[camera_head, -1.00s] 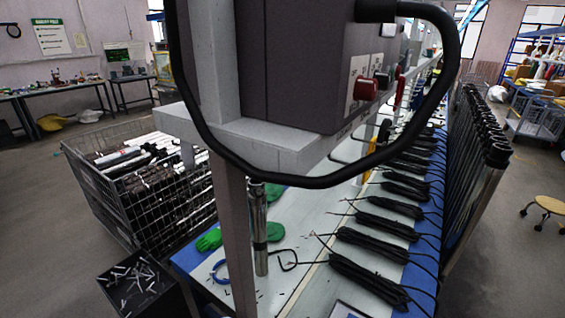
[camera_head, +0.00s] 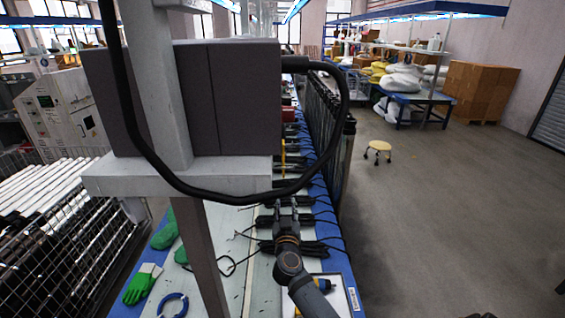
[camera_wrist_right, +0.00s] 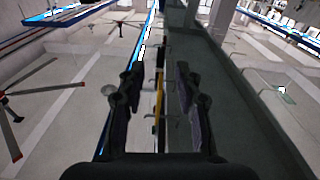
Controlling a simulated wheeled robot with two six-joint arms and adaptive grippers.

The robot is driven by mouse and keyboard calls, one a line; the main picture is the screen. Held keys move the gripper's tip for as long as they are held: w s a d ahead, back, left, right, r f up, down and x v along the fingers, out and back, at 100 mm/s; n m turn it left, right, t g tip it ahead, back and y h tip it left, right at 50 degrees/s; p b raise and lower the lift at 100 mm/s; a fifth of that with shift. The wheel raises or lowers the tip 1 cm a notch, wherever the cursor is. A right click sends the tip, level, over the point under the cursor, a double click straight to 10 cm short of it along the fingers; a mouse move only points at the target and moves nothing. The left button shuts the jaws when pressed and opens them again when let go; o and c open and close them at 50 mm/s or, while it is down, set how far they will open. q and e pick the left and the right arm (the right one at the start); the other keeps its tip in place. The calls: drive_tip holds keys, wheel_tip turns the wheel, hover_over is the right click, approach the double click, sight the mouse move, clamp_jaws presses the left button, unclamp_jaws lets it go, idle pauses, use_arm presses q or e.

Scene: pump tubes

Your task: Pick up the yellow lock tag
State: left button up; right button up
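A thin yellow strip (camera_head: 283,160) shows beyond the grey control box, above the bench; it is too small to tell surely that it is the yellow lock tag. In the right wrist view a narrow yellow and black upright piece (camera_wrist_right: 159,98) lies between the fingers in the picture, apart from them. My right gripper (camera_head: 286,208) reaches over the bench among the black cable bundles. In the wrist view its two fingers (camera_wrist_right: 158,85) stand wide apart with nothing held. My left gripper is not in view.
The grey control box (camera_head: 215,100) on a beam with a thick black cable (camera_head: 250,200) blocks much of the head view. Black cable bundles (camera_head: 295,247) line the bench. Green gloves (camera_head: 142,284) lie front left. A wire cage of tubes (camera_head: 50,240) stands left; open floor is right.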

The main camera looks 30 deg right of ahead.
wheel_tip(320, 180, up, 12)
drive_tip(key=s+a+p, duration=0.1)
drive_tip(key=shift+m+g, duration=0.3)
drive_tip(key=shift+m, duration=0.1)
drive_tip(key=p+x, duration=0.2)
drive_tip(key=x, duration=0.8)
drive_tip(key=shift+w+a+f, duration=0.1)
drive_tip(key=shift+w, duration=0.15)
drive_tip(key=shift+w+f+y, duration=0.15)
drive_tip(key=shift+w+y, duration=0.1)
drive_tip(key=shift+y, duration=0.05)
drive_tip(key=shift+s, duration=0.25)
drive_tip(key=c, duration=0.5)
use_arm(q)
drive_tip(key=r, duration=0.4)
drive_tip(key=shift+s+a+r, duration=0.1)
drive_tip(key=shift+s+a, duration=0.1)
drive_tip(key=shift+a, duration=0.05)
use_arm(e)
clamp_jaws()
